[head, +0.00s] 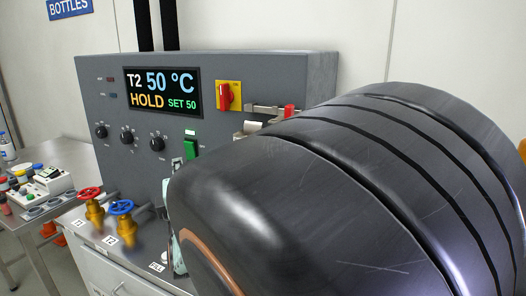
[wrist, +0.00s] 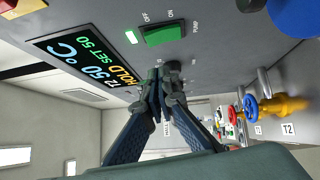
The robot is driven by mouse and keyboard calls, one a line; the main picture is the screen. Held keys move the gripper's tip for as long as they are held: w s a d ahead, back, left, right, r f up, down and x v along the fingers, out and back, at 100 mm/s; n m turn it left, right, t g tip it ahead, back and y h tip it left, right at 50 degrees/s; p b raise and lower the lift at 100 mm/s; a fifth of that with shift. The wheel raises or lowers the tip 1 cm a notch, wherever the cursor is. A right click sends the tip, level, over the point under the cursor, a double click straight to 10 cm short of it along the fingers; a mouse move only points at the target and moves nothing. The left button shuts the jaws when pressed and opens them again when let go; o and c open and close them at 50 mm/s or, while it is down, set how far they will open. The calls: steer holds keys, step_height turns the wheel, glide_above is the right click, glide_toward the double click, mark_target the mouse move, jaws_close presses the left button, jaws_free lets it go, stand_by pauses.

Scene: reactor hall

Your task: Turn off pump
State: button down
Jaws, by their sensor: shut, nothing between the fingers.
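The pump switch is a green rocker (wrist: 165,35) on the grey control panel, with OFF, ON and PUMP printed beside it. A lit pale green lamp (wrist: 131,37) sits next to it. In the head view the green switch (head: 191,149) shows just left of my arm. Which way the rocker is tipped is not clear. My gripper (wrist: 172,72) is shut and empty, its fingertips close to the panel near the switch. In the wrist view they appear just below the rocker; contact cannot be told. In the head view my dark arm hides most of the gripper.
The display (head: 163,92) reads T2 50 °C, HOLD, SET 50. Black knobs (head: 128,136) and a red rotary switch (head: 229,96) share the panel. Red (head: 89,193) and blue (head: 122,207) valve handwheels stand in front. A side table (head: 62,170) at left holds small equipment.

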mark_target(188, 147)
steer(key=w, duration=0.5)
steer(key=shift+w+r, duration=0.2)
steer(key=shift+r, duration=0.1)
steer(key=shift+w+d+r, duration=0.1)
steer(key=shift+w+d, duration=0.1)
steer(key=shift+w, duration=0.3)
steer(key=shift+w+d+r+p, duration=0.2)
steer(key=shift+r+p, duration=0.1)
steer(key=shift+p, duration=0.35)
steer(key=shift+f+m, duration=0.15)
steer(key=shift+m, duration=0.15)
steer(key=shift+h, duration=0.3)
